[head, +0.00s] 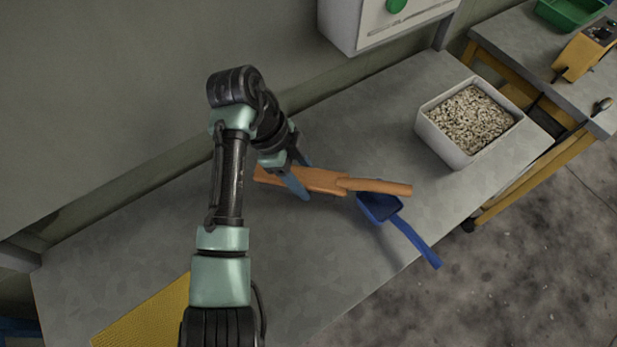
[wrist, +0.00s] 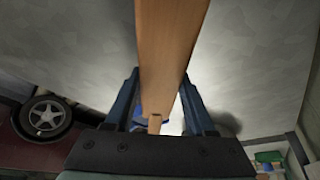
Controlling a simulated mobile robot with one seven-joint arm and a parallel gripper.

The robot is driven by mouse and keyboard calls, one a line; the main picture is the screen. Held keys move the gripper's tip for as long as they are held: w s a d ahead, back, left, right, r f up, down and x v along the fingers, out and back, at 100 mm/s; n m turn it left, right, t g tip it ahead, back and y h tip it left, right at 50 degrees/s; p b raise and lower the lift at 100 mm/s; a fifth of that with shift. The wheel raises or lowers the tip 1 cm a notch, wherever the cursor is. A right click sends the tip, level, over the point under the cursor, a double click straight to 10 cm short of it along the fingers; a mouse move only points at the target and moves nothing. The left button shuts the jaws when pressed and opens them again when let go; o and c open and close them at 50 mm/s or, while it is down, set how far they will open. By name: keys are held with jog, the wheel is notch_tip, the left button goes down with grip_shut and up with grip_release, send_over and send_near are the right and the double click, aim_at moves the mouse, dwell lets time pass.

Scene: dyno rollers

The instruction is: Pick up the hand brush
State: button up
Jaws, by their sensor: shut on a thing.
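The hand brush (head: 322,181) is a long orange-brown wooden piece with a narrower handle toward the right. In the head view it is over the grey bench, beside the blue dustpan (head: 380,207). My gripper (head: 305,184) has its blue fingers around the brush's wide part. In the wrist view the brush (wrist: 168,45) runs between the fingers of my gripper (wrist: 164,85), which is shut on it. Bristles are hidden. I cannot tell whether the brush touches the bench.
The grey bench (head: 150,245) has free room to the left. A white bin of pale pellets (head: 447,143) stands at the right. A yellow mat (head: 150,318) lies at the front left. A wall box (head: 345,28) hangs behind. The bench's front edge drops to the floor.

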grip_shut()
